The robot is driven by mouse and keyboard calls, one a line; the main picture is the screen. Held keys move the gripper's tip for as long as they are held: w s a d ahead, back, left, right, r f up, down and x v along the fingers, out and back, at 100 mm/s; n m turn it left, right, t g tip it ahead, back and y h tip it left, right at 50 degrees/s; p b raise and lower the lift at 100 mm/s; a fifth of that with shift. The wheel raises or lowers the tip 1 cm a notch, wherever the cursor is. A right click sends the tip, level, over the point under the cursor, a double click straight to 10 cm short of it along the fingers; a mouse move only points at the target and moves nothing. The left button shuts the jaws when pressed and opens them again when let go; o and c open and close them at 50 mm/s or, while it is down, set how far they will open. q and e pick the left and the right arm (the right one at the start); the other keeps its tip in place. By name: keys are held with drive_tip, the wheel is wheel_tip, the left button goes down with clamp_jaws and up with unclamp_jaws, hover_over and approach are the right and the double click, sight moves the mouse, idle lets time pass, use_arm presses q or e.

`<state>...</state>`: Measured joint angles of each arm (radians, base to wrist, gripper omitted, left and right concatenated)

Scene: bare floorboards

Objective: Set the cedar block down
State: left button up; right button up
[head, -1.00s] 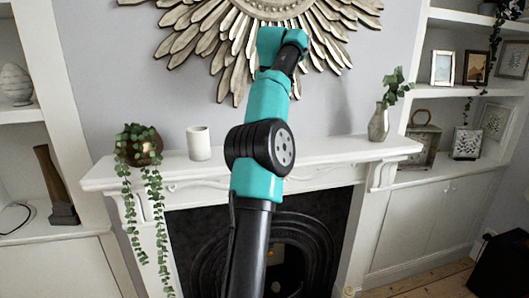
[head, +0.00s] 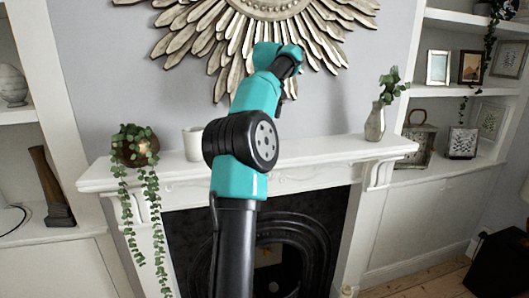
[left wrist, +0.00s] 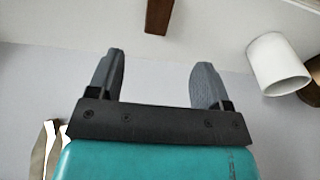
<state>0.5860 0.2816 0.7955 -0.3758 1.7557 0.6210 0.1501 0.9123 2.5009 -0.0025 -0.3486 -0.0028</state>
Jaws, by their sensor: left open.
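My left gripper (left wrist: 157,62) is open in the left wrist view, its two grey fingers wide apart with nothing between them. A brown wooden block (left wrist: 159,14), apparently the cedar block, shows beyond the fingertips, roughly centred between them and cut off by the top edge. It is clear of both fingers and appears to stand on the white mantel shelf (left wrist: 225,14); its far end is out of frame. In the head view the block is not visible, likely behind my teal and black arm, and the gripper's fingers cannot be made out. My right gripper is not in view.
A white cup (left wrist: 279,64) is beside the block, with a brown pot at the frame edge. In the head view, the mantel (head: 310,152) also bears a trailing plant (head: 135,150) at left and a vase (head: 375,122) at right. A sunburst mirror (head: 200,40) hangs behind.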

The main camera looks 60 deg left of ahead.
use_arm(q)
drive_tip(key=f, duration=0.5)
drive_tip(key=a+f, duration=0.1)
drive_tip(key=f, duration=0.2)
drive_tip(key=shift+w, duration=0.1)
drive_tip(key=f, duration=0.2)
drive_tip(key=a+f, duration=0.1)
drive_tip(key=shift+w+f, duration=0.2)
drive_tip(key=shift+f, duration=0.15)
drive_tip(key=shift+a+f, duration=0.1)
drive_tip(key=shift+f, duration=0.55)
drive_tip(key=shift+c, duration=0.3)
drive_tip(key=c, duration=1)
